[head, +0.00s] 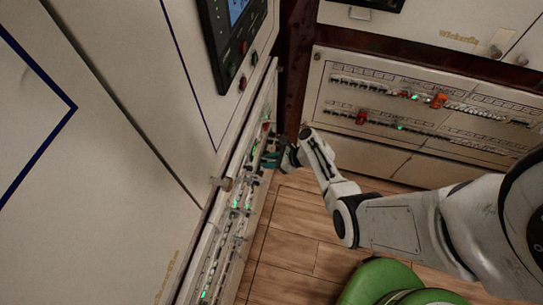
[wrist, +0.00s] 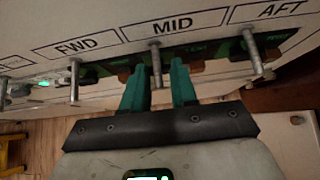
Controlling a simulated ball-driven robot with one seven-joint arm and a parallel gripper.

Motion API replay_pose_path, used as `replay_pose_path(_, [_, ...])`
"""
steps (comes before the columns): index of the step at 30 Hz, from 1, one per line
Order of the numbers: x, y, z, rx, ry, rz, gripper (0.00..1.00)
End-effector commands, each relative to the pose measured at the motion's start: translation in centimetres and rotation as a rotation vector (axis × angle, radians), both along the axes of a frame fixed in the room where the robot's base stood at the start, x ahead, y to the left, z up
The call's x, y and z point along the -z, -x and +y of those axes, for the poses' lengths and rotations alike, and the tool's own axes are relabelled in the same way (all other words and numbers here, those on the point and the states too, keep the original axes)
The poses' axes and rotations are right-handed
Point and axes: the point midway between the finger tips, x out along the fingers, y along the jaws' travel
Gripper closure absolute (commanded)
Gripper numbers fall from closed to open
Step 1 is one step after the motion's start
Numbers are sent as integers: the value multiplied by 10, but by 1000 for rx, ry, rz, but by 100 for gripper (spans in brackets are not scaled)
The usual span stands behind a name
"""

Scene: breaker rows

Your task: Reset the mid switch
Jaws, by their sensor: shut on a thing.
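The mid switch (wrist: 156,62) is a metal lever under the MID label (wrist: 173,24) in the wrist view. My gripper (wrist: 158,82) has teal fingers, one on each side of this lever, and is shut on it. The fingers hide part of the panel behind them. In the head view my gripper (head: 271,159) is at the far end of the left breaker panel (head: 226,222); the lever itself is too small to make out there.
The FWD lever (wrist: 74,82) stands left of my fingers and the AFT lever (wrist: 253,52) right, both close. A second breaker panel (head: 425,108) with red and orange parts is on the far wall. Wooden floor (head: 290,235) is open below. A green rounded object (head: 385,282) is at the bottom.

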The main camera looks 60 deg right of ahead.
Motion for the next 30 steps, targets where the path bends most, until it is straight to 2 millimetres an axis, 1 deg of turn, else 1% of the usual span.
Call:
replay_pose_path(1, [-5, 0, 1, -3, 5, 17, 100])
replay_pose_path(10, [-4, -2, 1, -1, 26, 74, 100])
replay_pose_path(23, [-3, -2, 1, -1, 28, 79, 100])
replay_pose_path(24, [-3, -2, 1, -1, 28, 79, 69])
replay_pose_path(26, [-3, -2, 1, -1, 28, 79, 63])
replay_pose_path(27, [-3, -2, 1, -1, 28, 79, 62])
replay_pose_path(30, [-3, -2, 1, -1, 28, 78, 62])
